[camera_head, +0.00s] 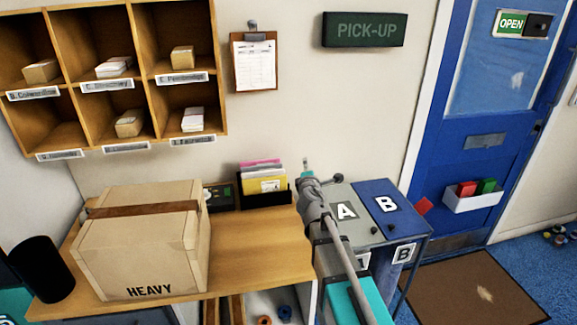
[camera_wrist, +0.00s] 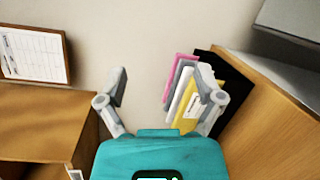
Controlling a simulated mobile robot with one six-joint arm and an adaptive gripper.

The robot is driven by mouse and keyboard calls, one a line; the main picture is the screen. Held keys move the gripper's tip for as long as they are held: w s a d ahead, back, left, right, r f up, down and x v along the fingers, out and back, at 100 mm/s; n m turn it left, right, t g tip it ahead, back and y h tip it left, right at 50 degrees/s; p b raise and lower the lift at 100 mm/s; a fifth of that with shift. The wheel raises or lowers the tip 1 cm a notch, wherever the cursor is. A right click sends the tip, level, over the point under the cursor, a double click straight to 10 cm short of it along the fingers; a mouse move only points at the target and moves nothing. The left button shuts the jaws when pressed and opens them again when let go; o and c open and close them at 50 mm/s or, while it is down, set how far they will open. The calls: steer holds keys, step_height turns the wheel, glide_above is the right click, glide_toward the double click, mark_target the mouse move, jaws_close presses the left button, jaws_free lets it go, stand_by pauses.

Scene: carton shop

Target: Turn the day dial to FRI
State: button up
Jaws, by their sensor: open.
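I cannot make out a day dial with readable day marks in either view. A small dark unit with green marks (camera_head: 219,197) stands at the back of the wooden counter, partly hidden behind the carton; a pale round part shows at its left edge. It may carry the dial, but I cannot tell. My gripper (camera_wrist: 163,92) is open and empty in the wrist view, with the wall and a dark file holder (camera_wrist: 222,70) beyond its fingers. In the head view my arm reaches up at the counter's right end, and the fingers are too small to read.
A large HEAVY carton (camera_head: 140,245) fills the left of the wooden counter (camera_head: 255,255). The file holder with folders (camera_head: 264,188) stands at the back. Lidded A (camera_head: 340,205) and B (camera_head: 388,200) boxes are at right. Pigeonholes (camera_head: 115,70) and a clipboard (camera_head: 254,62) hang above.

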steer(key=s+d+f+m+g+h+p, duration=0.3)
steer(key=s+d+m+g+h+p, duration=0.35)
steer(key=s+d+m, duration=0.65)
steer(key=s+m+g+y+p, duration=0.6)
steer(key=s+m+g, duration=0.2)
steer(key=s, duration=0.8)
steer(key=shift+s+a+g+p, duration=0.15)
steer(key=shift+a+g+p, duration=0.2)
steer(key=shift+g, duration=0.9)
steer(key=shift+y, duration=0.25)
steer(key=shift+c, duration=0.3)
